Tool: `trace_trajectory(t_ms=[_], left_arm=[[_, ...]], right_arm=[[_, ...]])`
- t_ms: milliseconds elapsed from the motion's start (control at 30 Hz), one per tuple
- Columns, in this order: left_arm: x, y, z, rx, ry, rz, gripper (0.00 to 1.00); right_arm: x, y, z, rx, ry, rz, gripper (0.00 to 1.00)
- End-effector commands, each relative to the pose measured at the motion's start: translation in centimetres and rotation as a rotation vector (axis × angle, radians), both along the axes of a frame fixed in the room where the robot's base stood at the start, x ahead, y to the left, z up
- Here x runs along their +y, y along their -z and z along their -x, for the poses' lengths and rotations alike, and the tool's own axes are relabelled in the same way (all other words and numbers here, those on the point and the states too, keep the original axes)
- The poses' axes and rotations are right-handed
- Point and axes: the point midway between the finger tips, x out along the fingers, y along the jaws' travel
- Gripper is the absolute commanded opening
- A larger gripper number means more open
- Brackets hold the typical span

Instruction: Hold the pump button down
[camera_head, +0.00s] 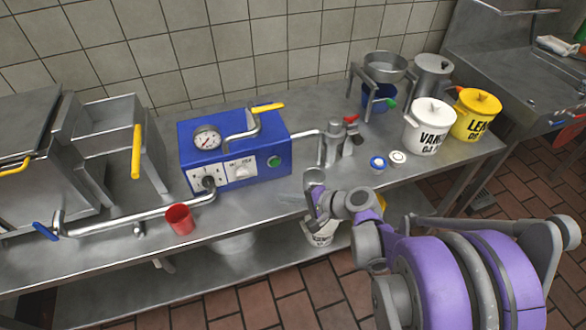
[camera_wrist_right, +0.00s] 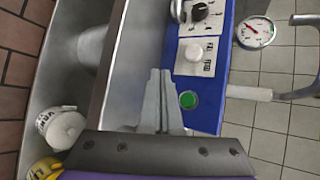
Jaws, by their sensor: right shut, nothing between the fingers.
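The blue pump box (camera_head: 233,148) stands on the steel counter against the tiled wall, with its front facing me. A green round button (camera_head: 274,161) sits at the right of its front. A white knob or button on a white panel (camera_head: 240,171) lies left of it. In the right wrist view the green button (camera_wrist_right: 188,100) and the white knob (camera_wrist_right: 194,52) both show clear of the fingers. My right gripper (camera_head: 314,178) is shut and empty, in front of the box's right end. Its fingertips (camera_wrist_right: 160,70) appear apart from the box. My left gripper is not in view.
A red cup (camera_head: 179,219) stands near the front edge, by a steel pipe. A pipe and red-handled valve (camera_head: 341,140) lie right of the box. White (camera_head: 430,125) and yellow (camera_head: 475,114) lidded pots stand at the right. Two small lids lie on the counter.

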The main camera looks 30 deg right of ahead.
Motion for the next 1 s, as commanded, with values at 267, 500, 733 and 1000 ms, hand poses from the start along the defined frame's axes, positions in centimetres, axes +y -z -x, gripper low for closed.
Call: trace_trajectory(t_ms=[267,500,733,1000], left_arm=[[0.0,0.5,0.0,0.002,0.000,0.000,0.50],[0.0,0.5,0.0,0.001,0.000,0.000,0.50],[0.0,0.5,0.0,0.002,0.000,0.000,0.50],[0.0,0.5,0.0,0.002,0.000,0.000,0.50]], right_arm=[[-1.4,0.2,-0.5,-0.028,0.049,-0.072,0.00],[-1.4,0.1,-0.6,-0.027,0.046,-0.070,0.00],[-1.7,0.2,-2.1,-0.027,0.045,-0.069,0.00],[-2.6,0.2,-5.8,-0.027,0.045,-0.068,0.00]])
